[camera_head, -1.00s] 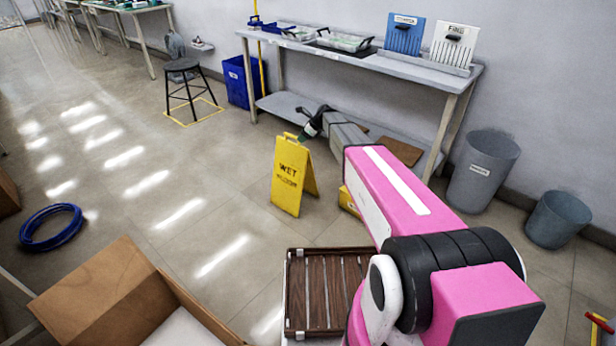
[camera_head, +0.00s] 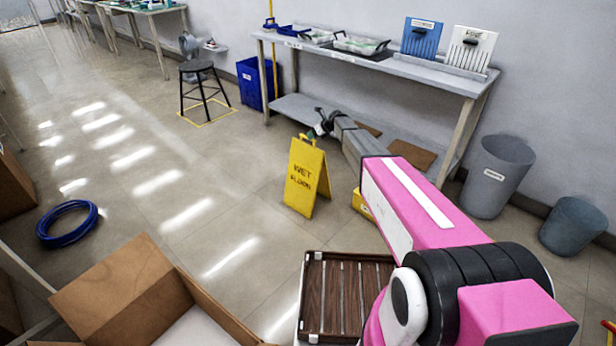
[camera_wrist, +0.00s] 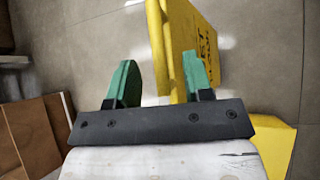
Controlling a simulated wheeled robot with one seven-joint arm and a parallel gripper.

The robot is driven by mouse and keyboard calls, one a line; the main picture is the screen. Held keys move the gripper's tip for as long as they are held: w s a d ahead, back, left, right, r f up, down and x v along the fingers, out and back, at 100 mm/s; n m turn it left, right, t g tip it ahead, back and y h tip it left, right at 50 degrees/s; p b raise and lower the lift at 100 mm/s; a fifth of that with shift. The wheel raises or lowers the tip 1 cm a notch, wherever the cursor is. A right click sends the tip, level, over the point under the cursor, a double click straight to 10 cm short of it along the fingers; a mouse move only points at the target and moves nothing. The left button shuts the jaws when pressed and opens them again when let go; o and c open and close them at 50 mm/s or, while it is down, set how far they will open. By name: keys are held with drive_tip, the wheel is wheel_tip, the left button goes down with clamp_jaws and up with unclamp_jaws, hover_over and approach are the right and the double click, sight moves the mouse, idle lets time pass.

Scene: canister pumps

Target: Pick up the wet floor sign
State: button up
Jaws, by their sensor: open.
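The yellow wet floor sign (camera_head: 302,178) stands upright on the floor in the middle of the head view, in front of the grey workbench. In the wrist view the sign (camera_wrist: 206,45) fills the upper right, and part of its edge lies between the green fingertips. My gripper (camera_wrist: 160,82) is open, one finger to the left of that edge and the other overlapping the sign's face in the picture. I cannot tell whether either finger touches it. In the head view my gripper (camera_head: 325,125) is at the sign's top, small and partly hidden by my arm.
A yellow object (camera_head: 362,204) sits on the floor behind my arm. The workbench (camera_head: 400,70) with a low shelf stands behind. A slatted brown tray (camera_head: 340,295) and an open cardboard box (camera_head: 125,290) are in front. A blue hose coil (camera_head: 67,223) lies left; floor between is free.

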drive_tip(key=x, duration=0.4)
drive_tip(key=shift+a+f, duration=0.2)
clamp_jaws()
drive_tip(key=shift+r, duration=0.1)
idle(1.1)
